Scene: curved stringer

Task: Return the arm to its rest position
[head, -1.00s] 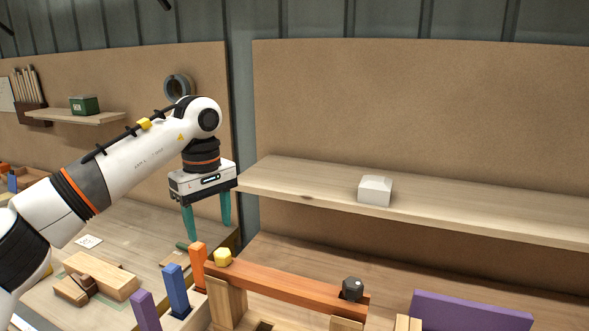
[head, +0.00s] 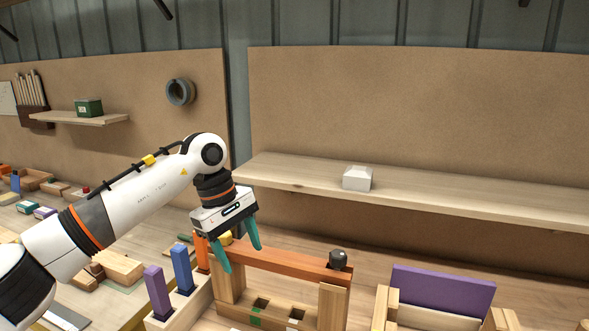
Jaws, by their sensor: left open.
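My left arm comes in from the left in the head view. Its gripper (head: 240,259) has two teal fingers spread apart with nothing between them. It points down, in front of the left end of an orange beam (head: 283,262) on wooden posts. A yellow block (head: 226,238) sits at the beam's left end, partly hidden by the gripper. A dark knob-like piece (head: 338,260) sits at its right end. Whether the fingers touch the beam cannot be told. My right gripper is out of view.
A purple board (head: 443,289) stands in a wooden holder at the right. Blue (head: 182,270) and purple (head: 158,291) upright blocks stand left of the beam. A shelf (head: 450,205) with a white block (head: 357,178) runs behind. A small shelf (head: 80,119) holds a green box.

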